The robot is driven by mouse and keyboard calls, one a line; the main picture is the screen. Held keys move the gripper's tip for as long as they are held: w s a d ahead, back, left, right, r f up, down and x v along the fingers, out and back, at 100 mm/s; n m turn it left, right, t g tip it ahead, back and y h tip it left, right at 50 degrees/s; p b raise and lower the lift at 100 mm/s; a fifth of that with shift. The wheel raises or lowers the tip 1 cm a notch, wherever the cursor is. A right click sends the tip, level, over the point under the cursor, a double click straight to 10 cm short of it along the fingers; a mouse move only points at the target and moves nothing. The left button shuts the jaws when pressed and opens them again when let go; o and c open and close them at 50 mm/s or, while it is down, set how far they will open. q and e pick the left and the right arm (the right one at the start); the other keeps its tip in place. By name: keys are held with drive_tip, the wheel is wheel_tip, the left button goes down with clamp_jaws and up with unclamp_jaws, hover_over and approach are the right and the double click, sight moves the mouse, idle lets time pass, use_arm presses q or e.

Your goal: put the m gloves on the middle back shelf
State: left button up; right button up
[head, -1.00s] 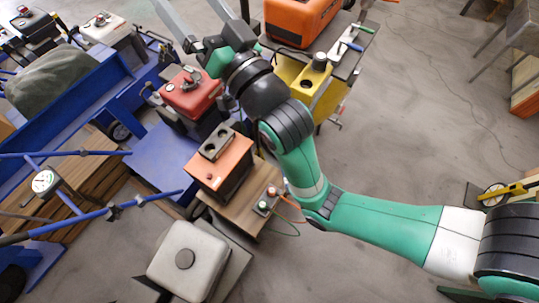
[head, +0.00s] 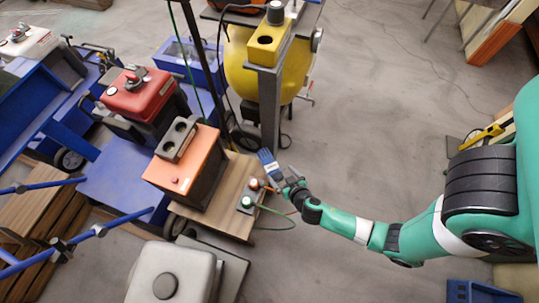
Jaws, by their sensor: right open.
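My right gripper (head: 283,177) is open at the end of the green arm, low near the right edge of a wooden board. A small blue piece with a pale label (head: 268,163) shows right at its fingertips. I cannot tell whether this is the m gloves, or whether it lies between the fingers or just beyond them. I make out no other gloves and no middle back shelf in this view. My left gripper is not in view.
An orange box (head: 182,180) and a small box with buttons (head: 247,203) are on the wooden board (head: 222,215). A red engine (head: 138,95), a yellow tank (head: 240,65) behind a grey post and a grey-white tank (head: 170,275) stand around. Floor right of centre is clear.

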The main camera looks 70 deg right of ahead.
sight(270, 164)
drive_tip(key=b+x, duration=0.2)
drive_tip(key=x, duration=0.3)
drive_tip(key=shift+w+d+f+b, duration=0.1)
drive_tip(key=shift+w+f+b, duration=0.15)
drive_tip(key=shift+w+b, duration=0.05)
drive_tip(key=shift+w+d+f, duration=0.1)
drive_tip(key=shift+w+d, duration=0.15)
drive_tip(key=shift+w, duration=0.05)
drive_tip(key=b+x, duration=0.1)
drive_tip(key=x, duration=0.1)
drive_tip(key=b+x, duration=0.2)
drive_tip(key=shift+w+a+f, duration=0.15)
drive_tip(key=shift+w+f, duration=0.1)
drive_tip(key=shift+f, duration=0.05)
drive_tip(key=shift+w+d+f, duration=0.1)
drive_tip(key=shift+w+d, duration=0.2)
drive_tip(key=shift+s+a, duration=0.1)
drive_tip(key=shift+c, duration=0.3)
drive_tip(key=c, duration=1.4)
drive_tip(key=shift+o, duration=0.2)
